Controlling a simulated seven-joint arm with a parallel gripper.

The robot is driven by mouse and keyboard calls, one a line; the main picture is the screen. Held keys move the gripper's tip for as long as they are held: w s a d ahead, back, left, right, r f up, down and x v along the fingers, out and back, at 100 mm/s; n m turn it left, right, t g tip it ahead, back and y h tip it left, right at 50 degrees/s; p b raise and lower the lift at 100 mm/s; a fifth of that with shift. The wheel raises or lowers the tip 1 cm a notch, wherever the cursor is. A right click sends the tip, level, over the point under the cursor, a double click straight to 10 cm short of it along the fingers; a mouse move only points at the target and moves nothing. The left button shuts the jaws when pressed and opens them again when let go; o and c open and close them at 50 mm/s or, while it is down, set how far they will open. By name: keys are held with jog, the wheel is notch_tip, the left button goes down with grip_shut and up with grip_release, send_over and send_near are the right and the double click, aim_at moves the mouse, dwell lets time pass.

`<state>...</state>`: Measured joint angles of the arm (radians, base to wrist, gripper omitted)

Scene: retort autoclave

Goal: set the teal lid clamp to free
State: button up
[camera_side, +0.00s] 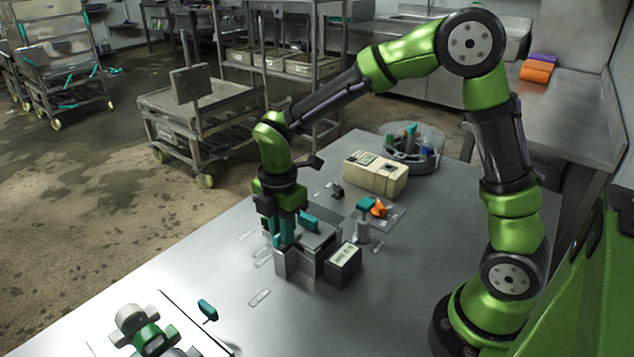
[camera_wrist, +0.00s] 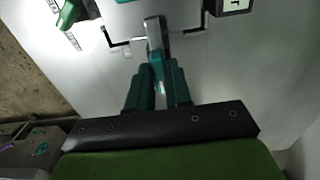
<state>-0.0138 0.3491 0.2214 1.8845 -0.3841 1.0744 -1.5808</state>
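My gripper (camera_side: 284,240) points down at the left end of a grey metal block (camera_side: 318,236) on the steel table. In the wrist view its two teal fingers (camera_wrist: 160,80) stand apart, one on each side of a metal lever (camera_wrist: 153,32) with a teal grip (camera_wrist: 158,66). This looks like the lid clamp. I cannot tell whether the fingers press on the grip or only straddle it. Another teal part (camera_side: 309,220) shows on top of the block, to the right of the fingers. The gripper hides much of the clamp in the side view.
A dark labelled box (camera_side: 343,265) stands right of the block. Behind it are a pedestal with a teal knob (camera_side: 365,203) and orange handle (camera_side: 379,208), and a beige box (camera_side: 375,175). A green-and-white fitting (camera_side: 145,333) and teal-handled piece (camera_side: 207,310) are at front left.

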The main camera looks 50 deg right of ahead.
grip_shut()
jog(key=shift+m, duration=0.4)
jog(key=m, duration=0.7)
jog(key=shift+m, duration=0.3)
jog(key=m, duration=0.4)
jog(key=shift+m, duration=0.3)
jog(key=m, duration=0.4)
jog(key=shift+m, duration=0.4)
jog(key=o, duration=0.5)
grip_release()
